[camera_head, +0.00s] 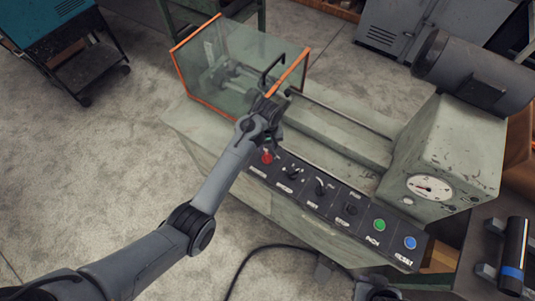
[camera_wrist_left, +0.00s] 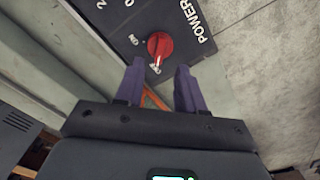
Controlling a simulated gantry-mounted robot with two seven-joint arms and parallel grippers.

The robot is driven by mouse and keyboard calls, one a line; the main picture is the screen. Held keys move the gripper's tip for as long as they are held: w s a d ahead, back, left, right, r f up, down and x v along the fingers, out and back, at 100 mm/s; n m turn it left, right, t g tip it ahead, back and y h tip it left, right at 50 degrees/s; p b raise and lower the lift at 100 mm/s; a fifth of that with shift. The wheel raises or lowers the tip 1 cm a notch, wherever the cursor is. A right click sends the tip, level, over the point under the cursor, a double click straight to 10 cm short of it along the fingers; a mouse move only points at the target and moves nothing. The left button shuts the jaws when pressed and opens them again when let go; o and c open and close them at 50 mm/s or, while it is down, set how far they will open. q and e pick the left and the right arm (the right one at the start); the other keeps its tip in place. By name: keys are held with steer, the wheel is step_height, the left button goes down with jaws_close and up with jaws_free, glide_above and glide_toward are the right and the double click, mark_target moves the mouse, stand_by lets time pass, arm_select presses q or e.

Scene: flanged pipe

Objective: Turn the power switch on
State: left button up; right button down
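The power switch is a red rotary knob (camera_wrist_left: 160,46) on a dark panel marked POWER. It also shows in the head view as a red knob (camera_head: 267,157) at the panel's left end. My left gripper (camera_wrist_left: 159,74) is open, with its two purple fingers apart and the knob just beyond and between their tips. In the left wrist view nothing is held between the fingers. In the head view the left gripper (camera_head: 270,130) is above the knob, and its fingertips are hard to make out. My right gripper's fingers do not show.
The control panel (camera_head: 332,210) has several black dials, a green button (camera_head: 379,225) and a blue button (camera_head: 410,242). A clear guard with orange edges (camera_head: 198,97) and a black handle stands close behind my left gripper. A gauge (camera_head: 429,188) is at the right.

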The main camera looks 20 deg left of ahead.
mark_target(267, 155)
arm_select(q)
steer(key=shift+f+b, duration=0.45)
steer(key=shift+f, duration=2.6)
jaws_close()
